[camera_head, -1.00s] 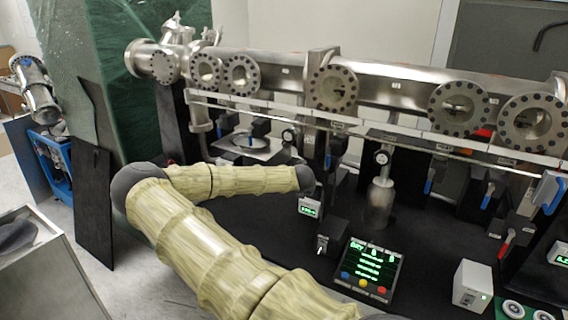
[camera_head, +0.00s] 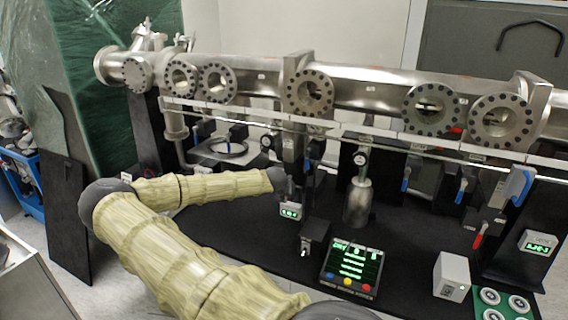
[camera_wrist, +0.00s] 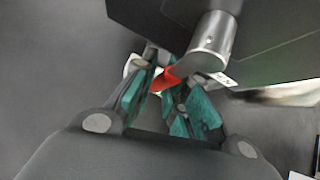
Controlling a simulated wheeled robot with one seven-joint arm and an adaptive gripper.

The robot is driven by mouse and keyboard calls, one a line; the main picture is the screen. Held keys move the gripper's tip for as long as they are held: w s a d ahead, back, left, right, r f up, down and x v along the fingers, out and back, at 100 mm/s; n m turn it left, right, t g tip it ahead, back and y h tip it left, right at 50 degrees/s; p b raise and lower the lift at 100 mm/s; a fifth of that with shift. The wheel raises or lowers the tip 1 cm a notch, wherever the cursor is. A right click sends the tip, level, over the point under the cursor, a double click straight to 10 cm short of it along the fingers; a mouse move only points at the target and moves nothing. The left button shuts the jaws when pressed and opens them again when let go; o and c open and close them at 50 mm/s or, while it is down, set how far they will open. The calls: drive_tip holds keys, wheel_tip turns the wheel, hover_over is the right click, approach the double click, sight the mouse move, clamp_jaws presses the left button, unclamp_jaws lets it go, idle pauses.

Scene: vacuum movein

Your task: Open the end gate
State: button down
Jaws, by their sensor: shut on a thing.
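In the wrist view my gripper (camera_wrist: 168,95) has its teal finger pads on both sides of a red handle (camera_wrist: 166,81) and is shut on it. The handle joins a shiny metal cylinder (camera_wrist: 212,45) beside a dark block. In the head view my arm reaches to the middle of the bench below the steel beam pipe (camera_head: 380,92); the fingers and the held handle are hidden there. I cannot tell which part of the line is the end gate. Another lever with a red handle (camera_head: 479,236) hangs at the right of the bench.
A control panel with green text (camera_head: 352,268) stands on the black bench, right of my arm. A white box (camera_head: 452,277) and blue-handled valves (camera_head: 520,186) are further right. A metal cylinder with a gauge (camera_head: 358,200) stands behind the panel. A dark upright board (camera_head: 68,220) is at the left.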

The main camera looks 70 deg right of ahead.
drive_tip(key=shift+s+f, duration=0.2)
drive_tip(key=shift+s, duration=0.3)
drive_tip(key=c, duration=1.6)
unclamp_jaws()
drive_tip(key=shift+s, duration=0.1)
drive_tip(key=shift+o, duration=0.7)
drive_tip(key=shift+s+d, duration=0.1)
drive_tip(key=shift+s, duration=0.05)
drive_tip(key=shift+w+r, duration=0.15)
drive_tip(key=shift+w, duration=0.2)
drive_tip(key=shift+r, duration=0.1)
drive_tip(key=v, duration=1.2)
drive_tip(key=shift+w, duration=0.1)
